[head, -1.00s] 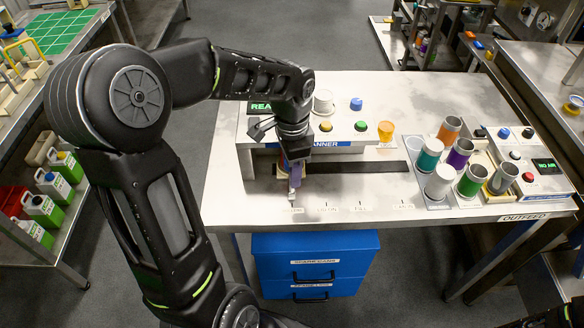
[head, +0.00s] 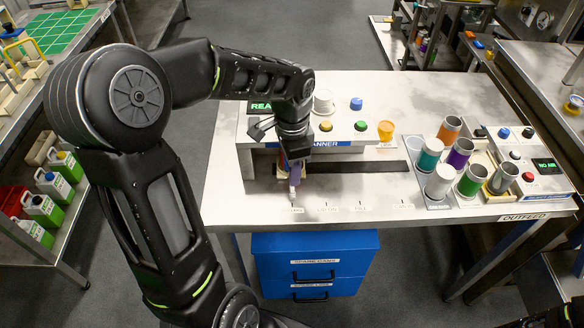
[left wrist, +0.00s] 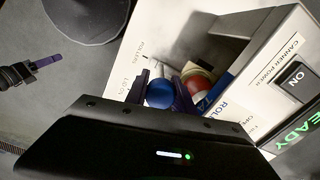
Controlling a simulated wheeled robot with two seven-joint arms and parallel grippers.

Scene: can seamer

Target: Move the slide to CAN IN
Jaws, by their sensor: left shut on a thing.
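The slide's blue round knob (left wrist: 160,93) sits between the purple fingers of my left gripper (left wrist: 172,95), which is shut on it. The slide is at the left end of the dark track (head: 358,167), by the ROLLERS mark (left wrist: 148,47); its white pointer (head: 293,191) is near the leftmost front label. The CAN IN mark (head: 403,206) appears to be the rightmost front label. A red and white round thing (left wrist: 199,84) shows behind the knob. A black gripper with a purple finger, seemingly my right one (left wrist: 45,63), shows at the left of the left wrist view.
The track is clear to the right of the slide. The canner (head: 262,131) stands behind it. Several cups and cans stand in the tray (head: 437,206) right of the track. Blue drawers (head: 345,243) are below the table.

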